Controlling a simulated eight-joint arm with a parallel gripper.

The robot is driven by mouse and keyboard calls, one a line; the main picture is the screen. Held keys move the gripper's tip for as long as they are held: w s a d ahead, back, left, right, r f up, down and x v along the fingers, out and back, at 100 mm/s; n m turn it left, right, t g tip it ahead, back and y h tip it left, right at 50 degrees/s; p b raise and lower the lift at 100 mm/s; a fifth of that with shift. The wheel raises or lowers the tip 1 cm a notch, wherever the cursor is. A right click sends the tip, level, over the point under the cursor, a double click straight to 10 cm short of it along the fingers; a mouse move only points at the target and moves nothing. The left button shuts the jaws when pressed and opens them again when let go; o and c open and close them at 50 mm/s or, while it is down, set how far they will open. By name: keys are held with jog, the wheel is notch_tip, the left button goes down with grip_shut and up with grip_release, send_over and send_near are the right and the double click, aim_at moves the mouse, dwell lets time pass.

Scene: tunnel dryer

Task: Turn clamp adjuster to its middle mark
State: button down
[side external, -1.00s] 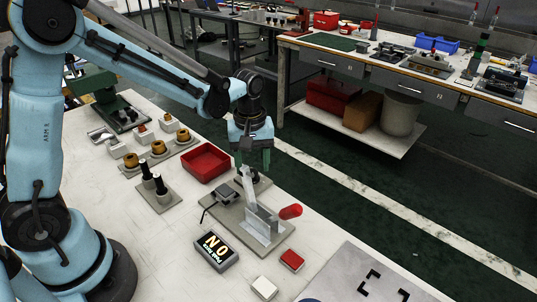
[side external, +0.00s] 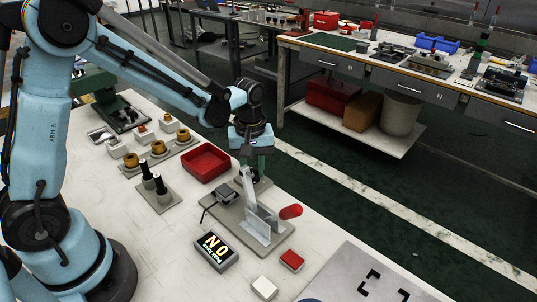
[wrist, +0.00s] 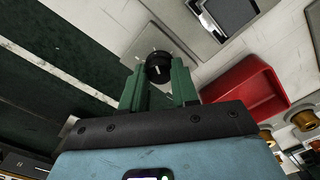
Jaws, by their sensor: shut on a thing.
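The clamp adjuster is a black round knob (wrist: 158,68) on a pale plate with small white marks around it in the wrist view. My gripper (wrist: 159,76) has its two green fingers on either side of the knob, shut on it. In the side external view my gripper (side external: 253,174) points down at the far end of the grey fixture, and the knob is mostly hidden there by the fingers and an upright metal bracket (side external: 262,212). I cannot read which mark the knob points to.
A red tray (side external: 206,162) stands close left of my gripper. A lit display box (side external: 216,251), a red block (side external: 292,260) and a white block (side external: 264,288) lie at the front. Two black posts (side external: 160,184) stand left. Bare bench lies between them and the display.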

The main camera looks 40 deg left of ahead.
aim_at(252, 172)
jog(key=shift+m, duration=0.3)
jog(key=m, duration=1)
jog(key=shift+m, duration=0.5)
jog(key=c, duration=0.8)
grip_release()
jog(key=shift+c, duration=0.2)
notch_tip(252, 172, up, 12)
jog(key=shift+r, duration=0.1)
